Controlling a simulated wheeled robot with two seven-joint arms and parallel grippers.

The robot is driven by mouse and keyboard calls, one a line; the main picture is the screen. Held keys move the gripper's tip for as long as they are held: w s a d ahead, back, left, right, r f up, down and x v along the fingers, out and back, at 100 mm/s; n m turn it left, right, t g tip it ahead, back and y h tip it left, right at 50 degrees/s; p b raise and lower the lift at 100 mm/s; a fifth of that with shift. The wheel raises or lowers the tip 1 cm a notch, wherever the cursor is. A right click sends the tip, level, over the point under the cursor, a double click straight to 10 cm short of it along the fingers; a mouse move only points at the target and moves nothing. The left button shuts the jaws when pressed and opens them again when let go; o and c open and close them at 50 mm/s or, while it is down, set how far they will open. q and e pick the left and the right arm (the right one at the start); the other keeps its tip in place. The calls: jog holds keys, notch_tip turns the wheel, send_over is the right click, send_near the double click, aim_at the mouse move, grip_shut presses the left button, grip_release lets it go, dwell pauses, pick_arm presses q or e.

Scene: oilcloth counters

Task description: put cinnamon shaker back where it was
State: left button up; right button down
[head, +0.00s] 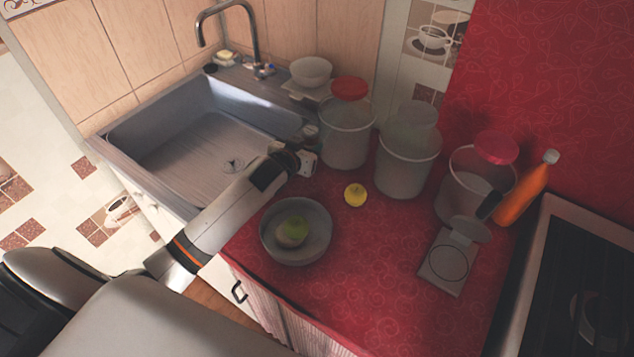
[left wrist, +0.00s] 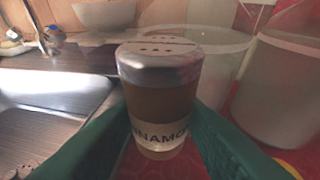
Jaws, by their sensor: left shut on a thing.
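The cinnamon shaker (left wrist: 158,100) is a small jar with a silver perforated lid, brown contents and a pale label with dark letters. In the left wrist view it stands upright between the two green fingers of my left gripper (left wrist: 158,140), which is shut on it. In the head view my left gripper (head: 308,160) is at the counter's edge beside the sink, left of the nearest clear canister. The shaker is mostly hidden there. I cannot tell whether its base touches the counter. My right gripper is not in view.
The sink (head: 200,150) is left of my gripper. Clear canisters (head: 346,140) (head: 405,165) stand close on the right. Red counter (head: 370,270) is clear in the middle.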

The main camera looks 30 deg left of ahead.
pick_arm(q)
send_over(309, 182)
notch_tip(309, 182, down, 5)
jog(key=shift+r, duration=0.15)
jog(key=shift+f, duration=2.4)
jog(key=shift+f, duration=0.1)
jog(key=o, duration=1)
jog(key=shift+s, duration=0.1)
jog(key=v, duration=1.2)
jog(key=shift+r, duration=0.2)
